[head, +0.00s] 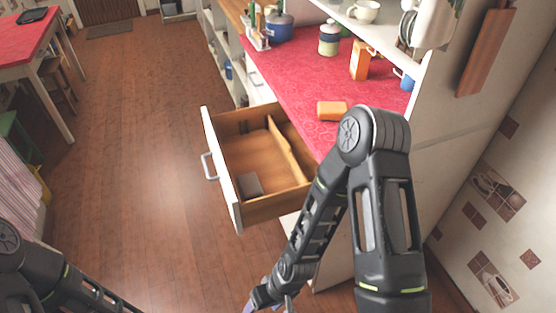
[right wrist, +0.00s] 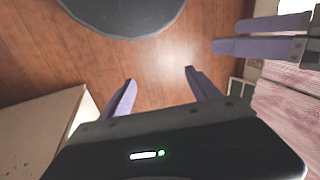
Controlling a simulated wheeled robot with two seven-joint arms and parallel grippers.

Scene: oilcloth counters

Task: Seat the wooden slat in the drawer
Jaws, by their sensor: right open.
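The drawer (head: 207,150) is pulled out from the counter in the head view. Inside it, a long wooden slat (head: 286,152) runs at a slant along the right part, its near end close to the front right; whether it sits in a slot cannot be told. My right gripper (head: 262,305) is at the bottom edge of the head view, below and apart from the drawer. In the right wrist view it is open and empty (right wrist: 160,76) over the floor. My left gripper shows only in the right wrist view (right wrist: 262,36), its two fingers apart with nothing between them.
A small dark block (head: 250,185) lies in the drawer's near left. A wooden board (head: 485,52) hangs at right. Floor left of the drawer is clear.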

